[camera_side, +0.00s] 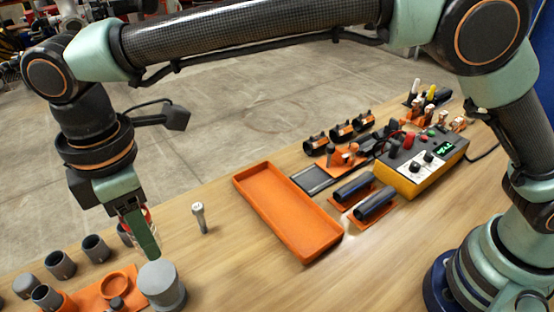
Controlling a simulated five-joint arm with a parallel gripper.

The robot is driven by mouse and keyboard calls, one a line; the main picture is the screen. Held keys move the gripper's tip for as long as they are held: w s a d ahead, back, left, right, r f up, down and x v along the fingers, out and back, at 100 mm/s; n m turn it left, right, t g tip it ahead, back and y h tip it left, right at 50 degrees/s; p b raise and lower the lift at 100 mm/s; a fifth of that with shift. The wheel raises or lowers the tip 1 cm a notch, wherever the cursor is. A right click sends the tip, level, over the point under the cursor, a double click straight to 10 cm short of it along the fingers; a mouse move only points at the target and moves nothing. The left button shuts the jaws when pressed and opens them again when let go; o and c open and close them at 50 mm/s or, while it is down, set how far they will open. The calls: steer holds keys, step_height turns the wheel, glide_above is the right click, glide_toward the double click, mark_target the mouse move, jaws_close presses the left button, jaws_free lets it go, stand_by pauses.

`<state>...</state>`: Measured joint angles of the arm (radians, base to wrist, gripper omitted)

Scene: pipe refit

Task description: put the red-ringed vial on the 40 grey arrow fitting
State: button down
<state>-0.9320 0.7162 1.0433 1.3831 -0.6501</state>
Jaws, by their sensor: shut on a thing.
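My gripper (146,240) points down at the left, above the front-left part of the table. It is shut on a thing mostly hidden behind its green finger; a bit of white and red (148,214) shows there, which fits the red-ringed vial. Several grey cup-like fittings stand below and left of it, among them one open fitting (95,248) and another (60,264). A larger grey capped piece (162,285) stands just below the fingers. No 40 or arrow mark is readable, so I cannot tell which fitting is the grey arrow one.
A small pale upright piece with a marked top (199,217) stands right of my gripper. An empty orange tray (290,212) lies mid-table. An orange plate with a ring (114,285) is at front left. Black tubes (375,204) and a yellow-black meter box (424,160) are further right.

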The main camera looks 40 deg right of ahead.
mark_target(156, 275)
steer(key=shift+w+a+f, duration=0.25)
steer(key=shift+w+f, duration=0.15)
steer(key=shift+f, duration=1.15)
steer(key=shift+w+a+f, duration=0.3)
steer(key=shift+w+f, duration=0.15)
steer(key=shift+f, duration=1.15)
steer(key=shift+w+a+f, duration=0.25)
steer(key=shift+w+f, duration=0.15)
steer(key=shift+f, duration=1.15)
steer(key=shift+f, duration=0.15)
steer(key=shift+c, duration=2.3)
jaws_free()
